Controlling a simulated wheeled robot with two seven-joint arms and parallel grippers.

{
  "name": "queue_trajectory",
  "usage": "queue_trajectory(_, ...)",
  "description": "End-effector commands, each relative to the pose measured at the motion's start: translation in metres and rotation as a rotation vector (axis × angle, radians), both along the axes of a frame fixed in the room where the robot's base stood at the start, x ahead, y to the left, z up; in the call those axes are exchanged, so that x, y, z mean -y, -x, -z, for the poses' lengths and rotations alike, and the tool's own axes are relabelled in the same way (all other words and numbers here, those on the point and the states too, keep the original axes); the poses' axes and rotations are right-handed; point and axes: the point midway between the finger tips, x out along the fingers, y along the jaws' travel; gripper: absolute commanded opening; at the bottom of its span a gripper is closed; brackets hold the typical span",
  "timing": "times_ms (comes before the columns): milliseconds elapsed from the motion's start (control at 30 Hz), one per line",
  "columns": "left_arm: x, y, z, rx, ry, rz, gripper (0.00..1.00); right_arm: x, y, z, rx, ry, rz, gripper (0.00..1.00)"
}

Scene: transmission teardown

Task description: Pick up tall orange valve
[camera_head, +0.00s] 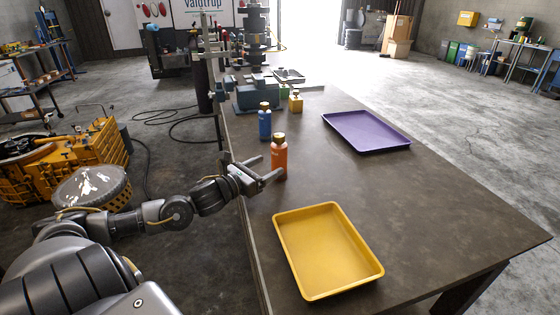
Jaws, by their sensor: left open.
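The tall orange valve (279,158) stands upright on the table, with a brass-coloured top. My left gripper (272,169) comes in from the left at the table's left edge. It is open, with its fingers pointing right toward the lower part of the orange valve. One finger appears behind or beside the valve and the other in front of it; I cannot tell whether they touch it. My right gripper is not in view.
A tall blue valve (265,123) stands just behind the orange one. Shorter green (284,90) and yellow (296,102) valves stand farther back near a blue-grey vise (256,94). A yellow tray (376,271) lies in front and a purple tray (399,146) at the right. The right part of the table (460,210) is clear.

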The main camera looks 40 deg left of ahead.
Motion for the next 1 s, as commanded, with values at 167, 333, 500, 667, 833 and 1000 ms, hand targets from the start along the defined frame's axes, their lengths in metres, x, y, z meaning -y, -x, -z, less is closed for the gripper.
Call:
queue_trajectory(167, 0.001, -0.01, 0.017, 0.005, 0.001, -0.001, 0.7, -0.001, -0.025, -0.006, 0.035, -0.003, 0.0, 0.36)
queue_trajectory(333, 0.002, -0.019, 0.019, 0.001, 0.0, 0.0, 0.7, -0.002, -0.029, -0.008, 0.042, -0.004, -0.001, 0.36)
queue_trajectory(500, 0.003, -0.02, 0.019, 0.001, 0.0, 0.001, 0.7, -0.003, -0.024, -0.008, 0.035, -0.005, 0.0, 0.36)
queue_trajectory(667, 0.004, -0.036, 0.016, 0.004, 0.001, -0.001, 0.7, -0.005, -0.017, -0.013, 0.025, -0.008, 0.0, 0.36)
queue_trajectory(833, 0.007, -0.06, 0.016, 0.004, 0.003, -0.001, 0.7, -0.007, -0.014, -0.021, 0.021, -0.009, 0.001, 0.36)
queue_trajectory(1000, 0.009, -0.074, 0.018, 0.002, 0.001, 0.001, 0.7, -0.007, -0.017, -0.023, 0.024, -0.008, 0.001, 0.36)
